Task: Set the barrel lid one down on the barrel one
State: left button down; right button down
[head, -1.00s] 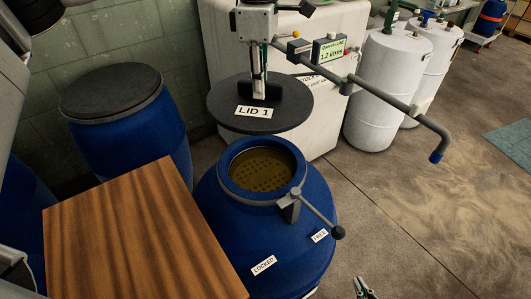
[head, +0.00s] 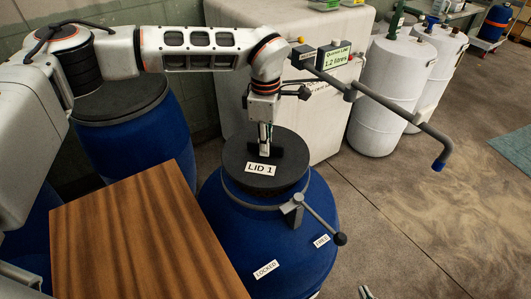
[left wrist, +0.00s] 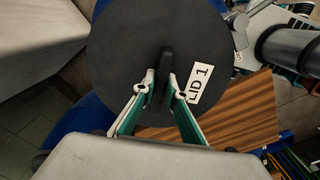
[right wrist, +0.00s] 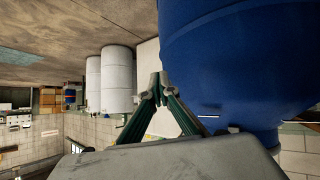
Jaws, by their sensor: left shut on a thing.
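The barrel lid one (head: 285,160), a dark disc labelled LID 1, is level over the mouth of the blue barrel one (head: 305,265) and hides the opening. Some of the grey collar shows below the lid's near edge; I cannot tell whether the lid touches it. My left gripper (head: 265,150) is shut on the lid's upright handle from above. In the left wrist view the fingers (left wrist: 162,80) pinch the handle at the middle of the lid (left wrist: 125,45). My right gripper (right wrist: 158,84) appears shut and empty, low beside the barrel (right wrist: 235,65).
A lever clamp (head: 297,207) sticks out from the barrel's collar, near FREE and LOCKED labels. A wooden top (head: 140,240) stands at the left. Another lidded blue barrel (head: 135,140), a white tank (head: 235,80) and white drums (head: 395,85) stand behind. The floor to the right is open.

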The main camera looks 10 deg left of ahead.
pick_arm(q)
notch_tip(320, 180, down, 4)
jog(key=shift+r, duration=0.2)
jog(key=shift+f, duration=0.1)
pick_arm(e)
jog(key=shift+s+d+f, duration=0.15)
jog(key=shift+s+f, duration=0.05)
jog(key=shift+f, duration=0.05)
pick_arm(q)
jog(key=shift+f, duration=0.6)
jog(key=c, duration=2)
grip_release()
jog(key=shift+c, duration=0.2)
pick_arm(e)
jog(key=shift+w+a+r, duration=0.3)
jog(key=shift+r, duration=0.05)
